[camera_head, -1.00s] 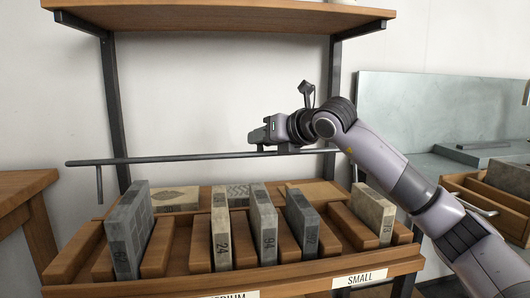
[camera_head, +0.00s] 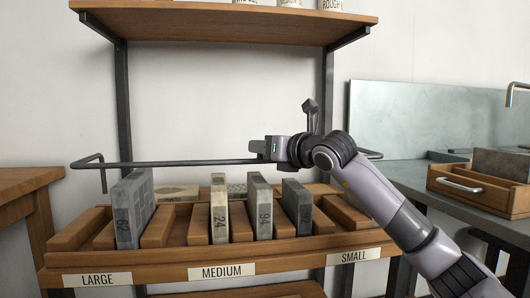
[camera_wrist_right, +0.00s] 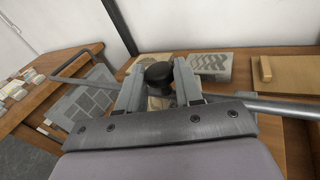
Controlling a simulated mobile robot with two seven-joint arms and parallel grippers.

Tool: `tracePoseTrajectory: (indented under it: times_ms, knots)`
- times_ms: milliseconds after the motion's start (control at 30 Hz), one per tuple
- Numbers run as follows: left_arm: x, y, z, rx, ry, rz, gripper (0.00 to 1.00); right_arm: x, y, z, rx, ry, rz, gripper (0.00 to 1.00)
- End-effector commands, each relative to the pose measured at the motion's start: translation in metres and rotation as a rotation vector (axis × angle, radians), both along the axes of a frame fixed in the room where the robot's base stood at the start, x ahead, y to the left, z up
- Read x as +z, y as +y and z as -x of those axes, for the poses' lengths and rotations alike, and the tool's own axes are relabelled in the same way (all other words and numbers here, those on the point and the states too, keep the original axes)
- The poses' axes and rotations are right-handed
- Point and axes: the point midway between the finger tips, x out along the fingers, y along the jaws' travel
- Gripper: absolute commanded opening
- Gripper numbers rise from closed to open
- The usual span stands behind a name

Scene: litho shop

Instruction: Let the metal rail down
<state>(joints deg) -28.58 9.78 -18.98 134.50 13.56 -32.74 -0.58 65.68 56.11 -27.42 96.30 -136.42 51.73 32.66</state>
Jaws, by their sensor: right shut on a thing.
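The metal rail (camera_head: 190,162) is a thin dark bar running level across the front of the shelf rack, just above the tops of the stone slabs. Its left end has a bent arm reaching back and a short piece hanging down. Its right end bends back behind my forearm. My right gripper (camera_head: 268,150) is shut on the rail right of its middle. In the right wrist view the rail (camera_wrist_right: 265,106) passes under the gripper, and a dark round knob (camera_wrist_right: 158,76) shows between the fingers. My left gripper is not in view.
A wooden rack (camera_head: 190,250) below the rail holds several upright stone slabs. A wooden shelf (camera_head: 220,25) is above. A wooden table (camera_head: 25,182) stands at left. At right, a grey bench holds a wooden tray (camera_head: 475,194). Between the shelf and the rail is open space.

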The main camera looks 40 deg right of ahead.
Motion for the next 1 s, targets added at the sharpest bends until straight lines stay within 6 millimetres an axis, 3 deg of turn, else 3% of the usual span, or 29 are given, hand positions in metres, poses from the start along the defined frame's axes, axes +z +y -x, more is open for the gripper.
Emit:
tracePoseTrajectory:
  times_ms: [333,367,400,767,1000]
  knots:
    - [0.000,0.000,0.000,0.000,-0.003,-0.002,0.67,-0.006,0.004,0.000,0.009,0.013,0.005,0.00]
    - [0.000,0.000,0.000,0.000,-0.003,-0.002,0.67,-0.006,0.005,0.000,0.009,0.014,0.005,0.45]
    - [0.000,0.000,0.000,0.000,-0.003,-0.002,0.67,-0.006,0.004,0.000,0.009,0.014,0.005,0.58]
    - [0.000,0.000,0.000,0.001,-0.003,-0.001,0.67,-0.003,0.002,0.002,0.004,0.007,0.003,0.60]
    - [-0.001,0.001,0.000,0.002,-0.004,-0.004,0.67,-0.003,0.001,0.027,0.003,0.009,0.008,0.60]
